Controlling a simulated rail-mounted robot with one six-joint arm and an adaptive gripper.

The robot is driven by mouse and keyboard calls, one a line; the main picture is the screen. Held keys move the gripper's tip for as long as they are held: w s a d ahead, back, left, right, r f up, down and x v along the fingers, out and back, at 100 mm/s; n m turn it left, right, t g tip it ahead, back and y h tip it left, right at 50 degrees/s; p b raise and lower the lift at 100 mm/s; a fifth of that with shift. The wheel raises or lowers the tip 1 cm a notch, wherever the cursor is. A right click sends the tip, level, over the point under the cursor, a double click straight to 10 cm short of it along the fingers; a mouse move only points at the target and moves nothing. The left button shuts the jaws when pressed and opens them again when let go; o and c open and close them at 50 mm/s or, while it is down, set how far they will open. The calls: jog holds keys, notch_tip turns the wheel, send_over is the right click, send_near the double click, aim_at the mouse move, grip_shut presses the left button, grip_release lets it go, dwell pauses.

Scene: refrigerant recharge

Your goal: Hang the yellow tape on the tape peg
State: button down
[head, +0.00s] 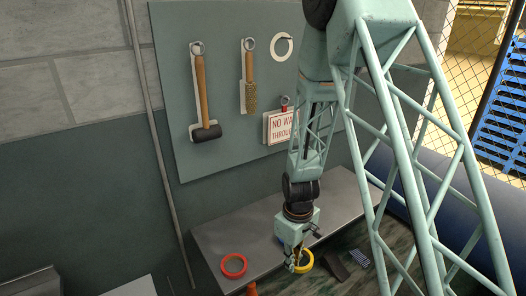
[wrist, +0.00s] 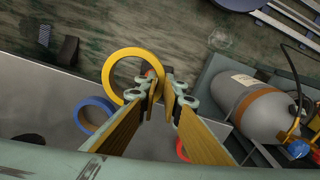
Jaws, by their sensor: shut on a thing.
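The yellow tape (head: 307,264) is a ring at my gripper, low in the head view near the shelf's front edge. In the wrist view the yellow tape (wrist: 112,68) stands between the fingertips, its rim pinched on one side. My gripper (head: 295,262) is shut on it; the fingers also show in the wrist view (wrist: 161,88). I cannot tell how high the tape is above the shelf. On the wall board, a white ring-shaped marking (head: 273,50) with a small dark peg (head: 287,38) is bare, up and left of my arm's upper links.
The grey board (head: 225,60) holds a hammer (head: 202,90), a brush-like tool (head: 251,85) and a sign (head: 283,127). A red tape (head: 234,265) lies on the shelf (head: 215,240). A blue tape (wrist: 92,113) and a grey cylinder (wrist: 250,100) show in the wrist view.

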jog(key=w+d+r+m, duration=0.2)
jog(key=w+d+m, duration=0.6)
jog(key=d, duration=0.3)
jog(key=shift+w+r+m, duration=0.15)
jog(key=shift+w+m, duration=0.25)
jog(key=shift+m, duration=0.1)
